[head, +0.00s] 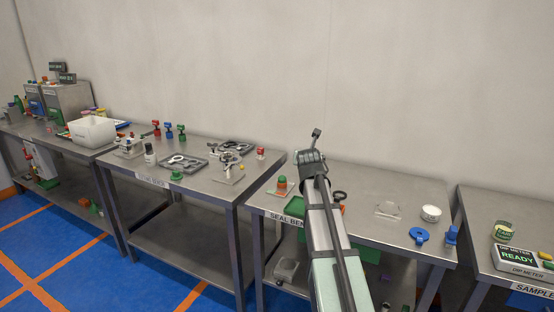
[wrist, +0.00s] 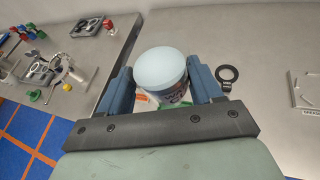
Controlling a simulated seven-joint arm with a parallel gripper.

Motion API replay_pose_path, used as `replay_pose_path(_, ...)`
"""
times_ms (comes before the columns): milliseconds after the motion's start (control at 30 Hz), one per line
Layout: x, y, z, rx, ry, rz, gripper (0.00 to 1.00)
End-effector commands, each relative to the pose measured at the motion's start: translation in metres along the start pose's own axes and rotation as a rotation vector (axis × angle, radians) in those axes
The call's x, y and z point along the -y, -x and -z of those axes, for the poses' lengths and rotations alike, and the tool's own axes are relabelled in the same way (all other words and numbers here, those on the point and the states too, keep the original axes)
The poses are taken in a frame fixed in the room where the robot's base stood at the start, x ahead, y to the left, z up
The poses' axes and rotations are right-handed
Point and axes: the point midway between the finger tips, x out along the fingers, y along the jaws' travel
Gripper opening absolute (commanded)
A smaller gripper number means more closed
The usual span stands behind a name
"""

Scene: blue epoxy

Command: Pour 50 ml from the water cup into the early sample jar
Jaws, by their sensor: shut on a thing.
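In the head view my gripper (head: 312,160) is over the left part of the seal bench, and the held container is hidden. A round white tub (head: 431,213) stands on the right of that bench.
The seal bench (head: 370,230) also holds a clear flat dish (head: 387,210), a blue ring-shaped piece (head: 419,236), a blue stopper (head: 451,235) and an orange-and-green piece (head: 282,185). A dip meter (head: 522,258) reads READY at right. Tools crowd the left bench.

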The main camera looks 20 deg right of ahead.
Motion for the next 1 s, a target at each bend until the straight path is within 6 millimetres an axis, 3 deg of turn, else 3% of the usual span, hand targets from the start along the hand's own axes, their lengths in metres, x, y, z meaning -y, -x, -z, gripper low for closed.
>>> replay_pose_path(33,0.021,-0.010,-0.003,0.002,-0.011,0.027,0.30)
replay_pose_path(400,0.163,-0.053,-0.005,0.016,-0.080,0.196,0.30)
replay_pose_path(700,0.281,-0.074,0.001,0.027,-0.140,0.339,0.30)
replay_pose_path(1000,0.401,-0.082,0.013,0.040,-0.203,0.495,0.30)
